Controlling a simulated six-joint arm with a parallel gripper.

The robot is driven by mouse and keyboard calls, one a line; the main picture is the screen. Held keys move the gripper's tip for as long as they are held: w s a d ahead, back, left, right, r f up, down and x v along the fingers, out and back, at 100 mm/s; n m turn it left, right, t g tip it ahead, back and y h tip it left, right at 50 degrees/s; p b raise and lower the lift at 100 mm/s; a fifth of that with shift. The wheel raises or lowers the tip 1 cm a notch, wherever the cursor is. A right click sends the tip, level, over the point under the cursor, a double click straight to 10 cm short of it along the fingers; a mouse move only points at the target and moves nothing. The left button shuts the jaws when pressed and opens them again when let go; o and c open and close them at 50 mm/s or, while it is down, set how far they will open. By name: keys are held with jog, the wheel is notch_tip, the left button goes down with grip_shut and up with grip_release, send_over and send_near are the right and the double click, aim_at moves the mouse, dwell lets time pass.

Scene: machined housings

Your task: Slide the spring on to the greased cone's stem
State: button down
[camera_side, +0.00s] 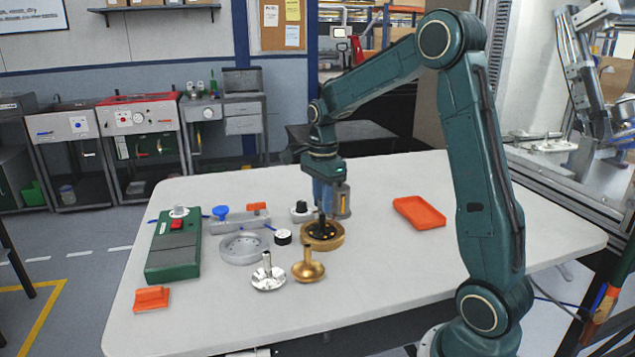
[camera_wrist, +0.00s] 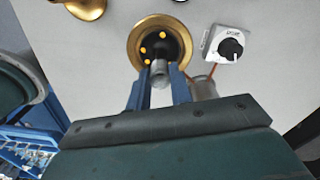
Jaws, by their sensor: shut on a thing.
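The greased cone (camera_wrist: 150,45) is black with several yellow grease dots. It sits inside a gold ring housing (camera_wrist: 136,28), which in the side view (camera_side: 337,239) stands mid-table. My gripper (camera_wrist: 160,72) points down over the housing, its blue fingers shut on a short grey cylindrical piece. This appears to be the spring (camera_wrist: 159,69), though its coils are too small to make out. It overlaps the cone's near edge in the wrist view. I cannot tell whether it is around the stem, which is hidden. In the side view my gripper (camera_side: 324,212) is directly above the cone.
A grey canister (camera_side: 342,203) stands close behind my fingers. A silver cone (camera_side: 268,277) and a gold cone (camera_side: 308,268) stand in front. A grey ring (camera_side: 243,249) and a green box (camera_side: 173,250) are left. An orange tray (camera_side: 419,212) is right, with clear table around it.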

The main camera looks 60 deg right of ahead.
jog(key=shift+f, duration=0.55)
dwell(1.2)
jog(key=c, duration=0.7)
grip_release()
jog(key=shift+r, duration=0.15)
jog(key=shift+r, duration=3.85)
